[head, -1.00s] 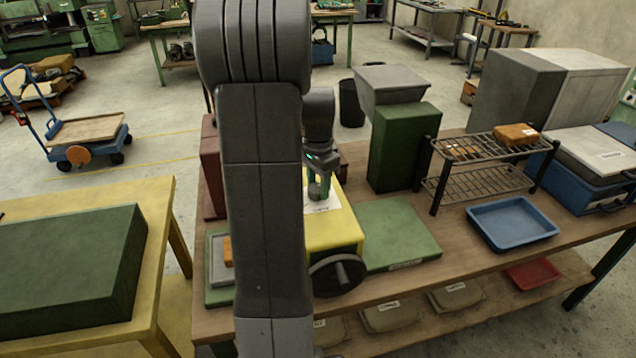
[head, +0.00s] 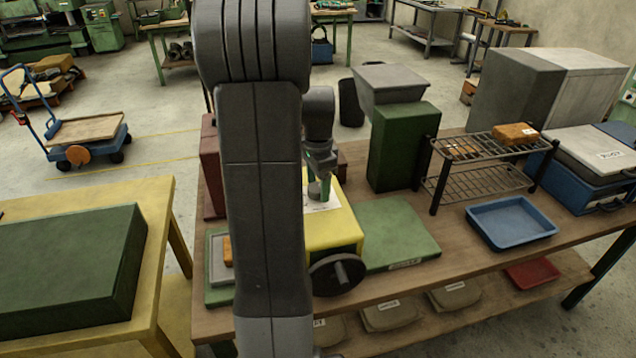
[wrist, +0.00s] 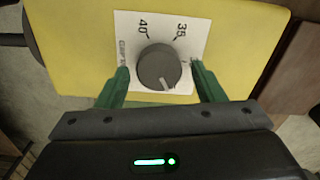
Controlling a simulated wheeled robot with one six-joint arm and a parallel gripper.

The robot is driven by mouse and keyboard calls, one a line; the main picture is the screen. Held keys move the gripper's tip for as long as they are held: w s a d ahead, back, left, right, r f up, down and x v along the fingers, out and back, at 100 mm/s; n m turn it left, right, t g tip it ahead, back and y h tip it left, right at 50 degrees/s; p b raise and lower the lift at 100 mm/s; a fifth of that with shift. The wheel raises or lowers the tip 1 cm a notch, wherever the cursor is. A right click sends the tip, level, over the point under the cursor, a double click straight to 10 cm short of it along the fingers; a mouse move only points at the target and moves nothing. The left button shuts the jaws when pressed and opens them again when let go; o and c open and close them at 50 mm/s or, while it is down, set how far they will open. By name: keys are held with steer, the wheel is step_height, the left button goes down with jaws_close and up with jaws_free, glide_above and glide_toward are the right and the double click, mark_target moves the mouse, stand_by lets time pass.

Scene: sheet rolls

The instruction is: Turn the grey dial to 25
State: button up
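The grey dial (wrist: 158,67) is a round knob on a white scale plate (wrist: 190,22) on top of the yellow box (wrist: 80,55). Its light pointer mark faces the lower edge of the wrist view, slightly right. The numbers 40 and 35 show above the dial; the marks below it are hidden by my gripper. My gripper (wrist: 159,73) is open, with one green finger on each side of the dial and a gap to it. In the head view the yellow box (head: 334,229) stands on the bench, with my gripper (head: 319,190) over its top.
A dark handwheel (head: 322,276) sits on the box's front. A green panel (head: 398,228) lies to the right, with a tall green block (head: 400,150) behind it. A wire rack (head: 475,182) and blue tray (head: 512,238) stand farther right. My arm hides the bench's left part.

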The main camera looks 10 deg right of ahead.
mark_target(318, 186)
steer(key=shift+r, duration=0.1)
step_height(318, 186, up, 14)
steer(key=shift+f+b, duration=0.2)
steer(key=shift+b, duration=0.25)
steer(key=shift+f, duration=0.15)
step_height(318, 186, down, 14)
steer(key=shift+r+p, duration=0.15)
steer(key=shift+p, duration=0.3)
steer(key=shift+r, duration=0.1)
stand_by(0.4)
